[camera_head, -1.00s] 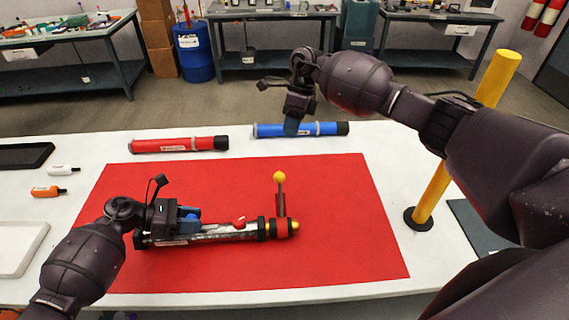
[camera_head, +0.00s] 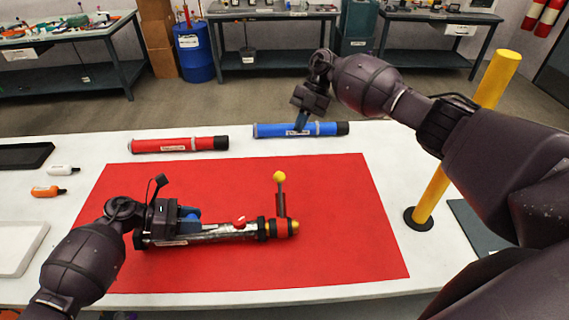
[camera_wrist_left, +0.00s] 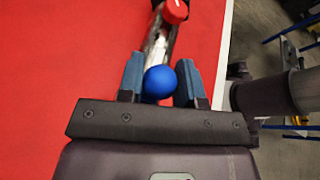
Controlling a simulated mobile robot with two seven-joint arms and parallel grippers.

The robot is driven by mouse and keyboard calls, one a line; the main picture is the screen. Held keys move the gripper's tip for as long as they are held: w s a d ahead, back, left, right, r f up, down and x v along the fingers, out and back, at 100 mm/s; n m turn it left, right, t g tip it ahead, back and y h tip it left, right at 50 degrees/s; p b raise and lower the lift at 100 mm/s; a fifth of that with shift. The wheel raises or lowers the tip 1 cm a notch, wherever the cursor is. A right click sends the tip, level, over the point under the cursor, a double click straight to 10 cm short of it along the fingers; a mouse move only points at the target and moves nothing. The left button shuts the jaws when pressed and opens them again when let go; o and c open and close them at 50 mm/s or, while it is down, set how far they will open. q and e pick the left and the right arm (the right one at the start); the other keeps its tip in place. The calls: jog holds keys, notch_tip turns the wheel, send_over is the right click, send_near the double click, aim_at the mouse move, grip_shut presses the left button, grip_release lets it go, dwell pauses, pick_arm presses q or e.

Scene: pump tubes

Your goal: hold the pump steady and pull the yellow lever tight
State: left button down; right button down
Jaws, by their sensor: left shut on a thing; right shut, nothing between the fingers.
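The pump (camera_head: 210,233) lies on the red mat (camera_head: 340,215), a silvery tube with a red and yellow collar at its right end. The yellow lever (camera_head: 280,177) is a yellow ball on a dark red stem, standing upright from that collar. My left gripper (camera_head: 188,217) is at the pump's left part. My right gripper (camera_head: 300,122) is shut and empty, above the blue tube, behind and apart from the lever.
A red tube (camera_head: 178,145) and a blue tube (camera_head: 275,130) lie behind the mat on the white table (camera_head: 100,145). A yellow post (camera_head: 437,190) stands at the right. An orange bottle (camera_head: 47,191) and a white bottle (camera_head: 62,170) lie at the left. The mat's right half is mostly clear.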

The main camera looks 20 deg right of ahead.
jog(key=shift+d+m+y, duration=0.2)
jog(key=shift+m, duration=3.5)
jog(key=shift+d+m+y, duration=0.2)
jog(key=shift+m, duration=3.5)
jog(key=s+a+f, duration=0.5)
jog(key=a+f, duration=0.2)
jog(key=shift+s+a, duration=0.4)
jog(key=shift+s+r, duration=0.1)
